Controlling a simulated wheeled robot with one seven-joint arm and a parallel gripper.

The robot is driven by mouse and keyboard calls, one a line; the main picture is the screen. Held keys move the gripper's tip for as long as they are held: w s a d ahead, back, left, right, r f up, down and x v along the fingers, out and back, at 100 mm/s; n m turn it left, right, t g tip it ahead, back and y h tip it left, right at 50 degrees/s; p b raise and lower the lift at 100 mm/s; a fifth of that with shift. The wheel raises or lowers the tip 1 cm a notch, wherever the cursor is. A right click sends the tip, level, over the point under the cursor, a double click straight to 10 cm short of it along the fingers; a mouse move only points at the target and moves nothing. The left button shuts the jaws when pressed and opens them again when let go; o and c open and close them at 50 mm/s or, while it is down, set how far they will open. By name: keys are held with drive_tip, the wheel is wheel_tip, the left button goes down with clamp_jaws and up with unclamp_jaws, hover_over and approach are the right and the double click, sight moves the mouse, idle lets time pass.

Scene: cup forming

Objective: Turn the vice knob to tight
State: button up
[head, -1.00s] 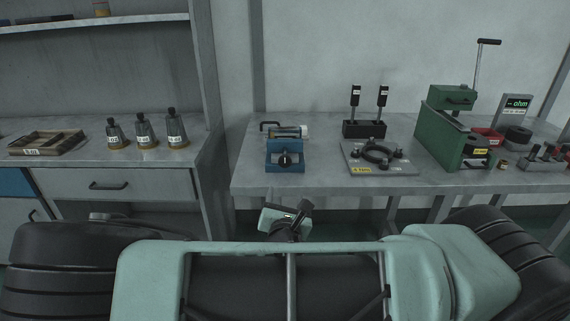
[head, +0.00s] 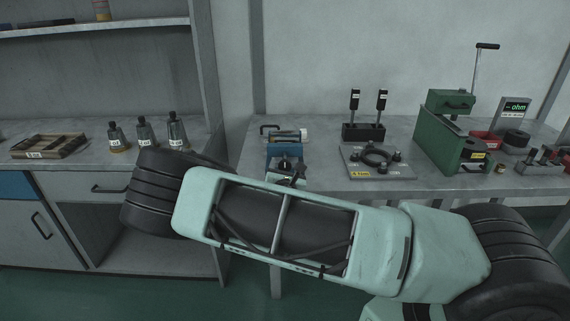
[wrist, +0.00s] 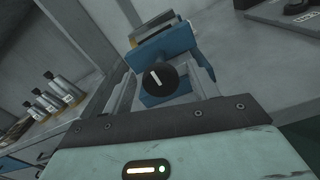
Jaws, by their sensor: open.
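The blue vice (head: 283,151) stands near the left end of the grey workbench (head: 243,170), partly hidden by my gripper in the head view. In the wrist view the blue vice (wrist: 176,52) is ahead, with its round black knob (wrist: 159,78) facing me. A white mark on the knob leans slightly to the left at its top. My gripper (wrist: 163,85) is open, its two fingers on either side of the knob in the picture. I cannot tell whether they touch it. In the head view my gripper (head: 290,172) is at the vice's front.
A clamp (head: 285,134) lies behind the vice. Two black-handled tools (head: 366,115) in a block, a round fixture on a plate (head: 379,162) and a green press (head: 437,135) stand to the right. Several labelled bottles (head: 146,134) and a wooden tray (head: 48,146) are at left.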

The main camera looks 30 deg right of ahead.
drive_tip(key=shift+w+d, duration=0.35)
drive_tip(key=shift+w, duration=0.2)
drive_tip(key=c, duration=1)
drive_tip(key=shift+m, duration=0.3)
